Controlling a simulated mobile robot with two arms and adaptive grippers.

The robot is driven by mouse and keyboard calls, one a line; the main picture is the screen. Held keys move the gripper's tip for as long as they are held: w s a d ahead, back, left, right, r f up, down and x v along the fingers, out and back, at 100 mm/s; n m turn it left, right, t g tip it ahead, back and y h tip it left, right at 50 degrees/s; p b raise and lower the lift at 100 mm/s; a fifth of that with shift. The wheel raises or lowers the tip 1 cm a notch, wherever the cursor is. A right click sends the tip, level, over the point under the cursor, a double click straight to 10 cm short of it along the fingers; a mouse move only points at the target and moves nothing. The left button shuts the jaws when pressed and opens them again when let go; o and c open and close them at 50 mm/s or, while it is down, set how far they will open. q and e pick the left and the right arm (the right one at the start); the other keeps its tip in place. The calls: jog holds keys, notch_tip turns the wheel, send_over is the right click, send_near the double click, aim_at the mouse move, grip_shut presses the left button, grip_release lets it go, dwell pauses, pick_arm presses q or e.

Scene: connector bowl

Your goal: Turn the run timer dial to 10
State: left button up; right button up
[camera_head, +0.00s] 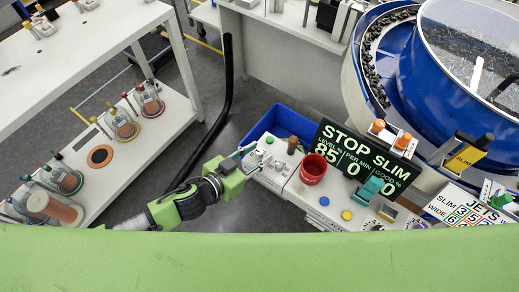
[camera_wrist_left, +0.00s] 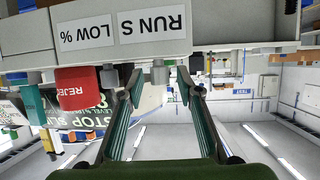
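The left wrist view is upside down. In it a grey panel carries a RUN S label (camera_wrist_left: 153,24) and a LOW % label (camera_wrist_left: 87,34). A small grey dial (camera_wrist_left: 160,73) sticks out by the RUN S label; its pointer and scale cannot be read. My left gripper (camera_wrist_left: 161,88) is open, with one finger on each side of this dial and no clear contact. In the head view my left gripper (camera_head: 242,155) is at the left end of the white control bench (camera_head: 293,187). My right gripper is not in view.
A red REJECT cup (camera_head: 313,169) stands on the bench near a brown peg (camera_head: 292,145). A STOP SLIM display (camera_head: 350,160) stands behind it. A blue bin (camera_head: 272,122) lies behind the bench. A white shelf (camera_head: 95,150) with several bottle sets is left; floor between is mostly open.

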pick_arm(q)
jog(key=shift+w+d+f, duration=0.2)
jog(key=shift+w+d, duration=0.15)
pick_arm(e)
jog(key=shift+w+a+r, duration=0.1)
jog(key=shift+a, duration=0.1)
pick_arm(q)
grip_shut()
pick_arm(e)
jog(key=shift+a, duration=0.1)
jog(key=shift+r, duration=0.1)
